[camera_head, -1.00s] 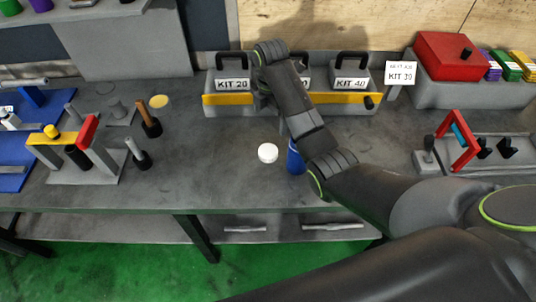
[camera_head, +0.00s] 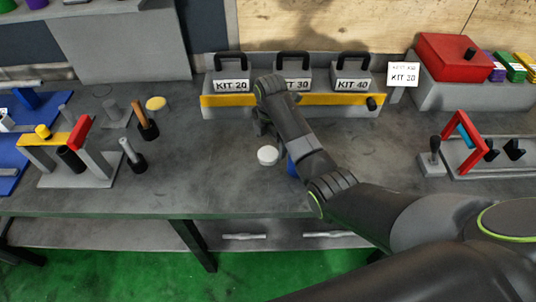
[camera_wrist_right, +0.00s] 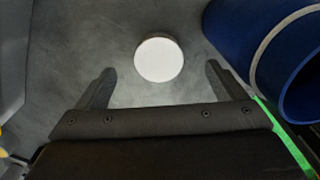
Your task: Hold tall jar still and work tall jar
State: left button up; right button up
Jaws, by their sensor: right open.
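A blue jar (camera_head: 292,166) with a pale band stands on the bench, mostly hidden by my right arm in the head view. In the right wrist view the jar (camera_wrist_right: 248,45) is at the upper right and shows a dark round opening. A white round lid-like disc (camera_head: 267,155) lies on the bench just left of the jar. In the wrist view the disc (camera_wrist_right: 159,60) sits between the spread fingers, apart from both. My right gripper (camera_head: 262,130) is open and empty, near the disc. My left gripper is not in view.
The grey bench (camera_head: 215,180) is clear left of the disc. A rack with a yellow strip (camera_head: 225,100) and KIT boxes stands behind. Tool stands are at left. A red-framed fixture (camera_head: 455,145) and red box (camera_head: 450,57) are at right.

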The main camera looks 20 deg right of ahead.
aim_at(269, 153)
jog(key=shift+a+f+p, duration=0.15)
jog(key=shift+f+p, duration=0.3)
jog(key=shift+f, duration=2.15)
jog(key=shift+c, duration=0.4)
jog(key=c, duration=1)
